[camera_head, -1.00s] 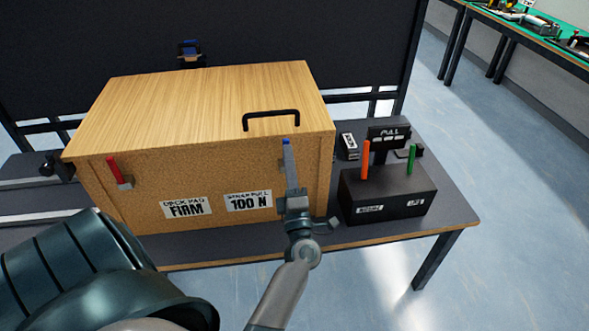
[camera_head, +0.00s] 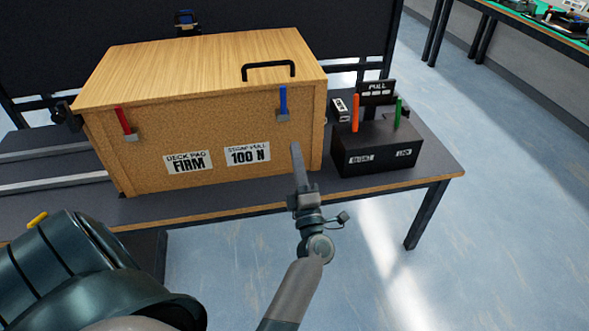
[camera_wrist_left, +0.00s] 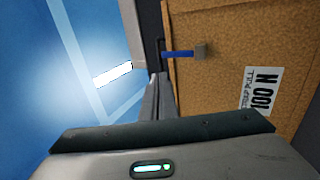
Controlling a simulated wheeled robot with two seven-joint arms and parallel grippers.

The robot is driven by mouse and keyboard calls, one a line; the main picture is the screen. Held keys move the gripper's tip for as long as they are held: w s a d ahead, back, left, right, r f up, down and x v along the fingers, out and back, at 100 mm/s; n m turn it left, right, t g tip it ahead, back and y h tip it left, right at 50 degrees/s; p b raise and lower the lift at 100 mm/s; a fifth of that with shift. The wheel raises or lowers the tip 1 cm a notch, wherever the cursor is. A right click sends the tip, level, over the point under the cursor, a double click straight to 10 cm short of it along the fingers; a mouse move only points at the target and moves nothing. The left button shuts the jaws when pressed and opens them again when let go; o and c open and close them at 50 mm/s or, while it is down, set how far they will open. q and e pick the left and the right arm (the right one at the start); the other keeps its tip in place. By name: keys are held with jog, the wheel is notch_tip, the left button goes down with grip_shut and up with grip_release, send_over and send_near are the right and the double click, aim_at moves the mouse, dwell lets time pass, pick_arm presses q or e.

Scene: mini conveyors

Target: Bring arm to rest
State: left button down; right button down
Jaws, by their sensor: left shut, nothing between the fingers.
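My left gripper (camera_head: 296,150) is shut and empty. In the head view it stands in front of the table's front edge, below and right of the blue strap (camera_head: 283,102) on the wooden box (camera_head: 205,65), with a gap between them. In the left wrist view the closed fingers (camera_wrist_left: 157,85) show end-on at the middle, and the blue strap (camera_wrist_left: 178,54) hangs on the cork-coloured front beyond them. The box has a red strap (camera_head: 123,120) at the front left and a black handle (camera_head: 268,71) on top. My right gripper is out of view.
A black unit (camera_head: 375,152) with an orange and a green stick stands right of the box on the dark table (camera_head: 435,168). Two pale rails (camera_head: 50,150) lie left. A green-topped bench (camera_head: 545,22) is at the far right. The floor right of the table is clear.

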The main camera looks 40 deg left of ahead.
pick_arm(q)
jog(key=shift+s+d+f, duration=0.2)
jog(key=shift+d+f, duration=0.05)
dwell(0.5)
jog(key=w+d+f+m+t+h, duration=0.2)
jog(key=d+f+m+h, duration=0.4)
jog(key=f+m, duration=0.15)
jog(key=w+d+f+m+t+h, duration=0.2)
jog(key=d+f+m+h, duration=0.35)
jog(key=f+m, duration=0.2)
jog(key=s+d+f+m+g+h, duration=0.2)
jog(key=d+f+m+h, duration=0.1)
jog(key=f, duration=0.4)
jog(key=s+d+f+m+g+h, duration=0.1)
jog(key=s+d+f+m+h, duration=0.2)
jog(key=f, duration=0.5)
jog(key=s+d+f+m+g+h, duration=0.25)
jog(key=s+f+m+g, duration=0.3)
jog(key=s+f, duration=0.85)
jog(key=s+f+m+g+y, duration=0.1)
jog(key=s+f+m+g, duration=0.2)
jog(key=s+f, duration=1)
jog(key=shift+s+a+m+g, duration=0.35)
jog(key=shift+s+g, duration=0.15)
jog(key=shift+g, duration=0.65)
